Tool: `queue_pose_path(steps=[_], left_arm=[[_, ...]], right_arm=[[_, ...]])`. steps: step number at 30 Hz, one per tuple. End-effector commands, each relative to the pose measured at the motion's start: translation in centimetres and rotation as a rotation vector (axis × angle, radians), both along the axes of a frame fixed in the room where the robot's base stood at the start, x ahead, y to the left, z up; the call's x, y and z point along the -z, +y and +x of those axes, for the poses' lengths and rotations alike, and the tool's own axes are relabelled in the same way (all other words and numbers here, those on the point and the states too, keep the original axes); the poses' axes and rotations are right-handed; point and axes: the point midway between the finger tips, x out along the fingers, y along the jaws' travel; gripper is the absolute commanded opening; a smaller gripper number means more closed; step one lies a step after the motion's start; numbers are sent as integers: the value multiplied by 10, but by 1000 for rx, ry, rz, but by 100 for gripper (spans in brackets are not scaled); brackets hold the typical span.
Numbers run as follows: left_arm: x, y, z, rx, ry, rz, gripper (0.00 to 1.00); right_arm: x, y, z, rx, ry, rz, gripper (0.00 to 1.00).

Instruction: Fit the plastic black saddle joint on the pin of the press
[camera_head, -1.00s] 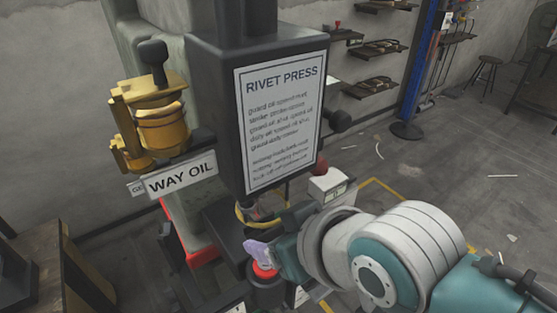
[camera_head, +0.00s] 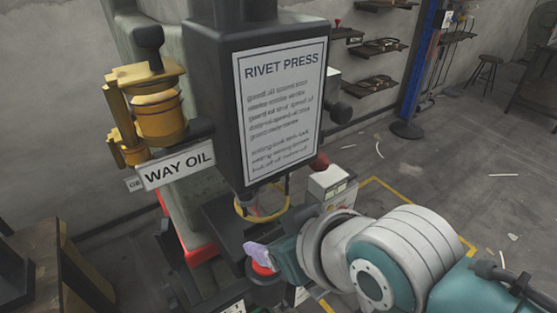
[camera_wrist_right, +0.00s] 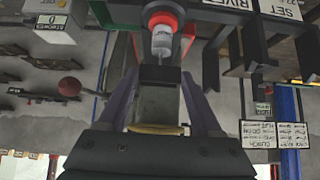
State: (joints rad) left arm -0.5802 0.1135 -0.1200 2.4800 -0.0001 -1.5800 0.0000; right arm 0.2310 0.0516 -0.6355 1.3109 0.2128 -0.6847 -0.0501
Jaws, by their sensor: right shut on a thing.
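My right gripper (camera_head: 262,256) comes in from the right, below the press head and beside a red collar (camera_head: 262,268) on a dark post. In the right wrist view its purple fingers (camera_wrist_right: 158,82) stand apart, with a dark piece (camera_wrist_right: 158,74) between their tips. This seems to be the black saddle joint, gripped; its shape is hard to make out. A pale cylinder (camera_wrist_right: 161,40) in a red ring lies just beyond the tips, perhaps the pin; I cannot tell whether it touches the piece. The rivet press (camera_head: 215,100) stands above. My left gripper is out of view.
A yellow ring (camera_head: 262,211) hangs under the press head, above my right gripper. A brass oiler (camera_head: 155,105) with a WAY OIL sign (camera_head: 177,166) is on the left. A white box (camera_head: 328,182) stands close behind my wrist. Open floor lies to the right.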

Motion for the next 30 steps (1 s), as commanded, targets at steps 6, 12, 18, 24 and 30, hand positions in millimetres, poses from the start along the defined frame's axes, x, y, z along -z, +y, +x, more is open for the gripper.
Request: queue_pose_path(steps=[6, 12, 18, 24, 30], left_arm=[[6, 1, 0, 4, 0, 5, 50], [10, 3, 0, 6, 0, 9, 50], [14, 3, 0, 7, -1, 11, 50], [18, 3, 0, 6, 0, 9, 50], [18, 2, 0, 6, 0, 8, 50]], right_arm=[[7, 0, 0, 0, 0, 0, 13], [12, 0, 0, 0, 0, 0, 13], [17, 0, 0, 0, 1, -1, 13], [22, 0, 0, 0, 0, 0, 13], [23, 0, 0, 0, 0, 0, 13]])
